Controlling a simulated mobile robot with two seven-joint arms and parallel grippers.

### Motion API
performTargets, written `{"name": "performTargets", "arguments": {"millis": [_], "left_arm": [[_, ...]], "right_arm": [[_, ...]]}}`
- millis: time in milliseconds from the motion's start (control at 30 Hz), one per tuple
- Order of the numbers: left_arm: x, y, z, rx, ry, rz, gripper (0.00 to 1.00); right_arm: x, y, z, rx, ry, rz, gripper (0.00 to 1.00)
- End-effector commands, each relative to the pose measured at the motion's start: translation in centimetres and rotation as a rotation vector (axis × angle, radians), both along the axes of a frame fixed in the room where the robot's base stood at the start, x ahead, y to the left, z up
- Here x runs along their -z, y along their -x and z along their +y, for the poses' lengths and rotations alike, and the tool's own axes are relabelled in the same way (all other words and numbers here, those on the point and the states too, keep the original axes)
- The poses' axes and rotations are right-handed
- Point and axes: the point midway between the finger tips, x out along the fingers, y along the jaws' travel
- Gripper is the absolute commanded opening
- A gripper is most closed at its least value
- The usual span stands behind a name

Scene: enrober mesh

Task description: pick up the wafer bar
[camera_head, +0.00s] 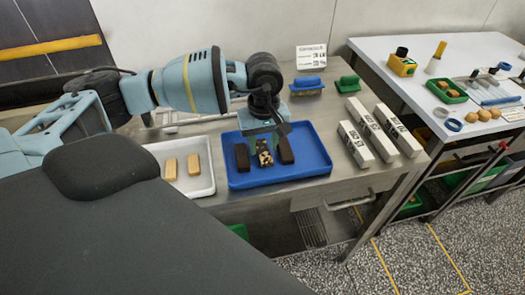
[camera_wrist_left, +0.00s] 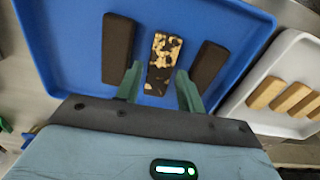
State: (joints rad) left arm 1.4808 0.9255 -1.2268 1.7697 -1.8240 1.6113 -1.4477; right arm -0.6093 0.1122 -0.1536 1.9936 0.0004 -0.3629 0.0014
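A bar with patchy dark coating over a pale body (camera_head: 265,157), which looks like the wafer bar, lies in the blue tray (camera_head: 310,165) between two fully dark bars. It also shows in the left wrist view (camera_wrist_left: 162,62). My left gripper (camera_head: 265,143) points down over it. In the left wrist view my left gripper's green fingers (camera_wrist_left: 159,72) are apart, one on each side of the bar's near end, with gaps visible. I cannot tell their exact height. Plain tan bars (camera_head: 194,164) lie in the white tray (camera_head: 206,182). My right gripper is not in view.
The dark bars (camera_head: 242,157) and (camera_head: 286,151) lie close on both sides of the fingers. White boxes (camera_head: 370,133) stand right of the blue tray. Blue (camera_head: 306,84) and green (camera_head: 347,84) handled items sit behind. A second table (camera_head: 400,50) is at right.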

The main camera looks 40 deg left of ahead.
Motion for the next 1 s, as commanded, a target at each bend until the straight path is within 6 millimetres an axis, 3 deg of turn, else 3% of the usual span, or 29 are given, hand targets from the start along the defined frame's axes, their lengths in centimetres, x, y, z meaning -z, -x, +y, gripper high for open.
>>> {"name": "performTargets", "arguments": {"millis": [100,367,567,1000], "left_arm": [[1.06,0.09,-0.02,0.000,0.000,0.003,0.38],[1.25,0.07,-0.02,0.000,0.000,0.003,0.38],[1.23,0.06,-0.03,0.000,0.001,0.002,0.14],[0.46,-0.03,-0.05,0.000,0.002,-0.001,0.14]], "right_arm": [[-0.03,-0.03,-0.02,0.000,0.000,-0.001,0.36],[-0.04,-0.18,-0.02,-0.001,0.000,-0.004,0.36],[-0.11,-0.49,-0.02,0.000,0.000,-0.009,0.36],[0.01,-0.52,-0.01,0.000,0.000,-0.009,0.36]]}}
